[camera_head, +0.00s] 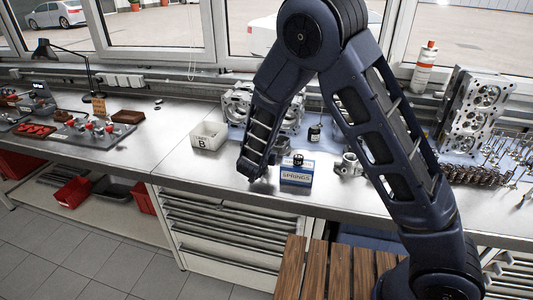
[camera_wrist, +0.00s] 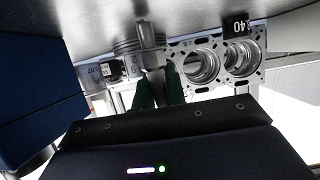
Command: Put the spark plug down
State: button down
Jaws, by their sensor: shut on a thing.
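My gripper (camera_head: 251,170) hangs low over the metal workbench, between the white bin marked B (camera_head: 207,137) and the blue and white springs box (camera_head: 297,174). In the wrist view its two dark fingers (camera_wrist: 158,88) are shut on a pale grey, metallic piece, which I take to be the spark plug (camera_wrist: 149,42). The plug points away from the fingers toward the grey bench surface (camera_wrist: 80,22). Whether its tip touches the bench I cannot tell. In the head view the plug is too small or hidden to make out.
An engine block with round bores (camera_wrist: 205,65) shows behind the fingers. A large blue surface (camera_wrist: 25,85) fills the wrist view's left side. A cylinder head (camera_head: 474,105) and several valve springs (camera_head: 470,174) stand at the right. Bare bench lies left of the bin.

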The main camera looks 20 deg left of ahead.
jog(key=c, duration=1.9)
grip_release()
jog(key=shift+f, duration=0.15)
jog(key=o, duration=0.4)
jog(key=shift+o, duration=0.2)
jog(key=shift+s+r, duration=0.1)
jog(key=shift+r, duration=0.15)
jog(key=v, duration=1.1)
jog(key=shift+s, duration=0.35)
jog(key=shift+w+r, duration=0.1)
jog(key=shift+r, duration=0.1)
